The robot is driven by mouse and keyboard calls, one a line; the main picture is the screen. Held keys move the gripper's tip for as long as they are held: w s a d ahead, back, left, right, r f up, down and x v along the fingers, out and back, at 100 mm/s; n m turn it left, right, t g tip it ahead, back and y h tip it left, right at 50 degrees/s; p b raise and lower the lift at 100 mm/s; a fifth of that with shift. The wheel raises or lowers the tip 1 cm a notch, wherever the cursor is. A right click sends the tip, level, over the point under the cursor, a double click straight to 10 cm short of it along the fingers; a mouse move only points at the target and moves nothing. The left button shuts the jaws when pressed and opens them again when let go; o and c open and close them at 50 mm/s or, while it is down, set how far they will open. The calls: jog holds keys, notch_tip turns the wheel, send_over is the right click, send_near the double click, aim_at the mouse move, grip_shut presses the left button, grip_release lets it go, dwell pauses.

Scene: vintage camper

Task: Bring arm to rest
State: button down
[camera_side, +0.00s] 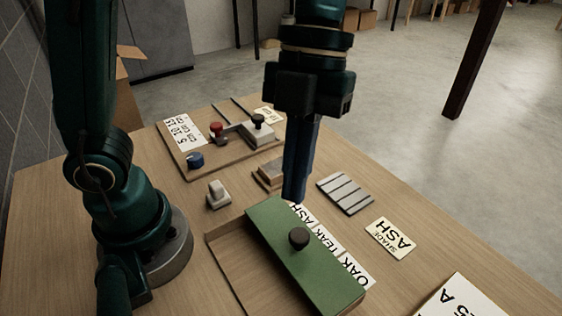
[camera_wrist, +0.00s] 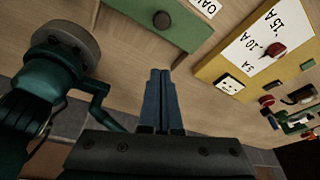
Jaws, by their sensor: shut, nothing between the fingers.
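My gripper (camera_side: 293,196) points straight down over the wooden table (camera_side: 150,245), its blue fingers together and nothing between them. Its tips appear near the far end of a green lid (camera_side: 272,232) with a dark round knob; I cannot tell their exact height. In the wrist view the closed fingers (camera_wrist: 160,75) stand in the middle, over bare wood, with the green lid (camera_wrist: 135,18) above them in the picture. My arm's base is at the left of the side view.
The green lid partly covers a wooden tray (camera_side: 222,262). A yellow panel (camera_wrist: 213,68) shows in the wrist view.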

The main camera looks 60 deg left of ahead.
jog(key=s+a+n+t+y, duration=0.1)
jog(key=a+n+t, duration=0.3)
jog(key=n, duration=1.1)
jog(key=s+a+f+n+t+y, duration=0.1)
jog(key=a+n+t, duration=0.3)
jog(key=n, duration=1.1)
jog(key=a, duration=0.3)
jog(key=shift+s+a+f, duration=0.2)
jog(key=shift+s+a, duration=0.05)
jog(key=shift+s, duration=0.05)
